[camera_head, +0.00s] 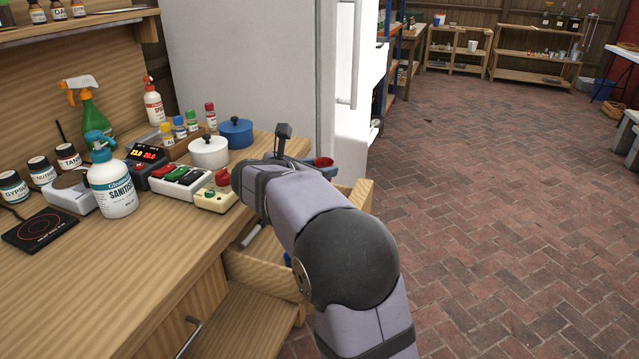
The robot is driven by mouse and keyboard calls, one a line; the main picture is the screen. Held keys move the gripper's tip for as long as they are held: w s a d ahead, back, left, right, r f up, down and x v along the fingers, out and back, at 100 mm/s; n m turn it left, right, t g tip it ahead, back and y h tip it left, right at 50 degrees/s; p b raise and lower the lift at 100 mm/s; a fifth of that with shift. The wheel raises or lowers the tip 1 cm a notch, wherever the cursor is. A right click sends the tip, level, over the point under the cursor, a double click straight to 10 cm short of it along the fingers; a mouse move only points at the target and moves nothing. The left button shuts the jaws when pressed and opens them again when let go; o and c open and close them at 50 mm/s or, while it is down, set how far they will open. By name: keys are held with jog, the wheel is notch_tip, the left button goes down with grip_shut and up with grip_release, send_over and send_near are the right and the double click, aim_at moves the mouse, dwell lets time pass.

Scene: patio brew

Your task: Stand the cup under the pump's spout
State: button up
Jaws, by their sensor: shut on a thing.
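The white pump bottle (112,186), labelled as sanitiser, stands upright on the wooden bench with a teal pump head (99,142). My gripper (302,164) is past the right end of the bench, well away from the bottle. My wrist hides most of its fingers. A small round cup (321,162), red and blue, shows at the gripper's far side, above the open drawer. The gripper is shut on it, as far as the partly hidden view shows. The place under the spout, at the bottle's side, has no cup.
A hotplate (40,229) lies left. The front bench top is clear. A drawer (262,278) is open.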

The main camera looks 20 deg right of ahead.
jog(key=shift+r+p, duration=0.45)
jog(key=shift+r, duration=1.65)
